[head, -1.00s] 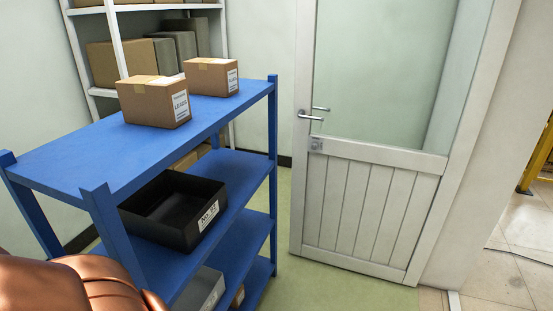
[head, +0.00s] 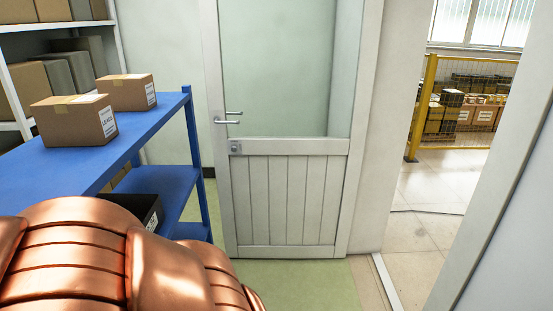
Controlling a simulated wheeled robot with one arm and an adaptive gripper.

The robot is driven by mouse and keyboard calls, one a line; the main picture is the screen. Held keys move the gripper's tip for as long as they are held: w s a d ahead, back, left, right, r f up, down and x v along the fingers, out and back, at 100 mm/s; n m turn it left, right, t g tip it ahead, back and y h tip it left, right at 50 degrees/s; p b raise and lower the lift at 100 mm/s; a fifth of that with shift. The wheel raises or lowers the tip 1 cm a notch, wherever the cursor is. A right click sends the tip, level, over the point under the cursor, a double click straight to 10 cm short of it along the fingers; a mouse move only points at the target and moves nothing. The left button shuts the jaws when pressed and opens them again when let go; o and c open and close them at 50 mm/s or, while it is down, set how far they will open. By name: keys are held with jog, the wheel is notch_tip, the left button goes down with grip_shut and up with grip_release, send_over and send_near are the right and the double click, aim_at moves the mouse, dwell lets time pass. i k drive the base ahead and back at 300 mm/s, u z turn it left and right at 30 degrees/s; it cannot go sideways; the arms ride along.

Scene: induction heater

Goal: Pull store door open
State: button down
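The store door (head: 287,200) is a white wooden door with a large glass pane above and vertical panels below. It stands open, swung into the green-floored room, with the doorway at its right. Its lever handle (head: 228,121) is on the left edge of the door, with a lock plate (head: 236,147) below it. A copper-coloured part of my own body fills the lower left of the head view. My gripper is not in view.
A blue shelf (head: 163,116) with two cardboard boxes (head: 74,119) (head: 126,92) stands left of the door. The door frame (head: 480,190) is at right. Beyond the opening are pale tiles (head: 430,185), a yellow mesh fence (head: 470,100) and stacked boxes.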

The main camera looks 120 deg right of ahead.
aim_at(279, 197)
jog(key=z, duration=0.5)
jog(key=i, duration=2.2)
jog(key=z, duration=1.6)
jog(key=i, duration=2.15)
jog(key=z, duration=2.2)
jog(key=i, duration=2.2)
